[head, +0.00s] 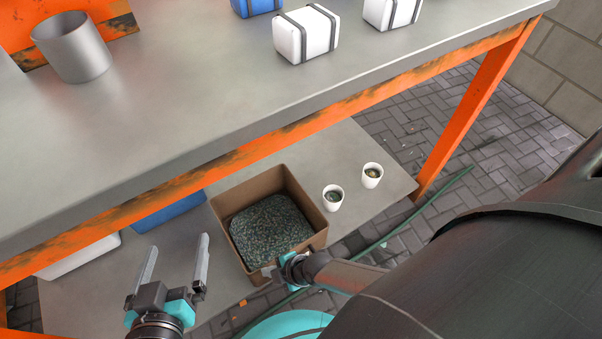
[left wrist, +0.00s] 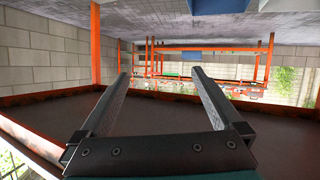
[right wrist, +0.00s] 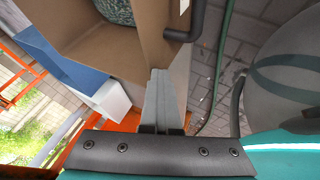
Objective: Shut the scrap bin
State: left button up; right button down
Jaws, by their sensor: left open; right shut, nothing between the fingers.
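The scrap bin (head: 222,203) is a brown open-topped box, filled with dark green-grey granules, below the workbench top; it stands out at the front edge of the lower shelf. It also shows at the top of the right wrist view (right wrist: 105,48), with a dark bar handle (right wrist: 189,28) on its outer face. My left gripper (head: 176,246) is open and empty, left of the bin.
Two white cups (head: 333,197) (head: 372,175) of scrap stand right of the bin on the lower shelf (head: 372,140). A blue box (head: 168,212) and a white box (head: 78,257) lie left of it. The workbench top (head: 170,110) overhangs; an orange leg (head: 478,105) stands right.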

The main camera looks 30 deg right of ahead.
pick_arm(q)
jog(key=shift+w, duration=0.35)
pick_arm(e)
jog(key=shift+w, duration=0.4)
jog(key=shift+w+r, duration=0.15)
pick_arm(q)
jog(key=shift+a, duration=0.1)
pick_arm(e)
jog(key=shift+d+r, duration=0.15)
jog(key=shift+r, duration=0.15)
pick_arm(q)
jog(key=s+a+f+g+y+p, duration=0.2)
jog(key=s+a+g+y+p, duration=0.2)
jog(key=s+a+g+p, duration=0.35)
notch_tip(320, 180, down, 10)
jog(key=a+g+p, duration=0.1)
jog(key=g+p, duration=0.1)
jog(key=shift+a+r+y, duration=0.2)
jog(key=shift+a+y, duration=0.05)
jog(key=shift+y, duration=0.05)
pick_arm(e)
jog(key=s+v, duration=0.1)
jog(key=v, duration=1.3)
jog(key=shift+s, duration=0.25)
